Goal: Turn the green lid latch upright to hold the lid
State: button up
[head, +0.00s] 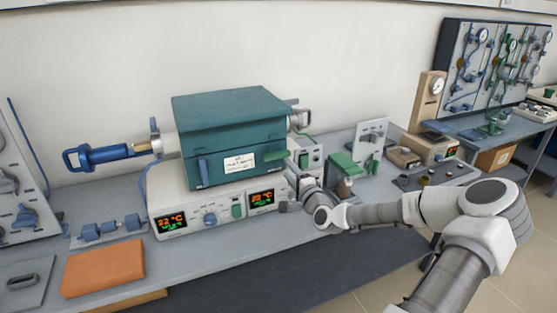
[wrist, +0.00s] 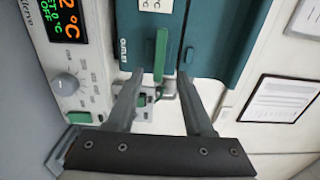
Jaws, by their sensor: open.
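The green lid latch (wrist: 160,55) is a short bar on the front of the teal furnace. In the head view the latch (head: 275,156) lies about level near the front's right end, just below the lid (head: 232,105), which looks closed. In the wrist view, turned sideways, it runs up the picture, along the lid seam. My gripper (wrist: 160,85) is open; its two fingers stand apart either side of the latch's near end, with no clear contact. In the head view my gripper (head: 296,172) is small and partly hidden by its own wrist.
The furnace stands on a white control box (head: 184,202) with lit displays and a knob. A blue latch (head: 203,173) stands upright at the front's left. A green-topped stand (head: 344,162) is close to my wrist's right. An orange block (head: 104,267) lies at front left.

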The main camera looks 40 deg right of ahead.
aim_at(278, 157)
jog(key=x, duration=0.8)
jog(key=shift+w, duration=0.2)
jog(key=shift+c, duration=0.3)
grip_shut()
